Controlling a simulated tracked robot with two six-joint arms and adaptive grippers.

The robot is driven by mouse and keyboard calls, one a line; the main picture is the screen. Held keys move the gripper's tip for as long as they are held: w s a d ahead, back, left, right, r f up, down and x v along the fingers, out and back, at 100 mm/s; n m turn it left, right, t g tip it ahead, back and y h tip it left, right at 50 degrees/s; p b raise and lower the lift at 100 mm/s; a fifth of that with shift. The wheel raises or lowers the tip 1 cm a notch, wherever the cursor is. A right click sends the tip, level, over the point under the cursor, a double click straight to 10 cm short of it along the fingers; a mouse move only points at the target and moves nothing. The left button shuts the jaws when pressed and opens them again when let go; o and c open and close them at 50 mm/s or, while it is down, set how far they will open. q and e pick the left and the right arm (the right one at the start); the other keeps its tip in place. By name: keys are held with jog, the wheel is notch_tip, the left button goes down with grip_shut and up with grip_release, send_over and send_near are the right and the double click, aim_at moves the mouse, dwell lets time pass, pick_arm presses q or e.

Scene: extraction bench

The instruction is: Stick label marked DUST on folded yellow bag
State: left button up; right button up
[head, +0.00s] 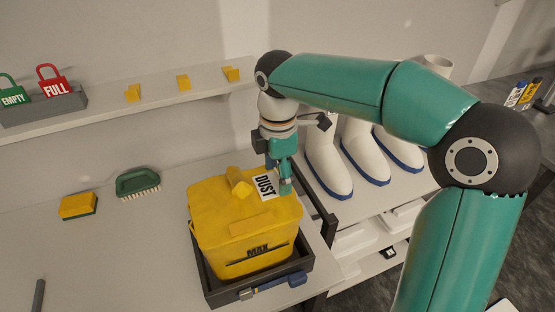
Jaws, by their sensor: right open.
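The folded yellow bag (220,215) stands upright in a dark tray (305,262), with a folded yellow flap or clip on top and MAX printed low on its front. The white label marked DUST (264,187) is at the bag's upper right and appears to lie against it. My right gripper (283,187) is open, pointing down just behind and to the right of the label. I cannot tell whether a finger touches the label. My left gripper is not in view.
A yellow sponge (78,206) and a green brush (138,183) lie left on the bench. A blue-handled tool (272,287) is at the tray's front. A shelf (110,114) behind holds EMPTY and FULL tags and yellow blocks. White boots (328,165) stand right.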

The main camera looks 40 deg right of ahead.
notch_tip(320, 180, up, 12)
jog(key=shift+f, duration=0.2)
dwell(0.4)
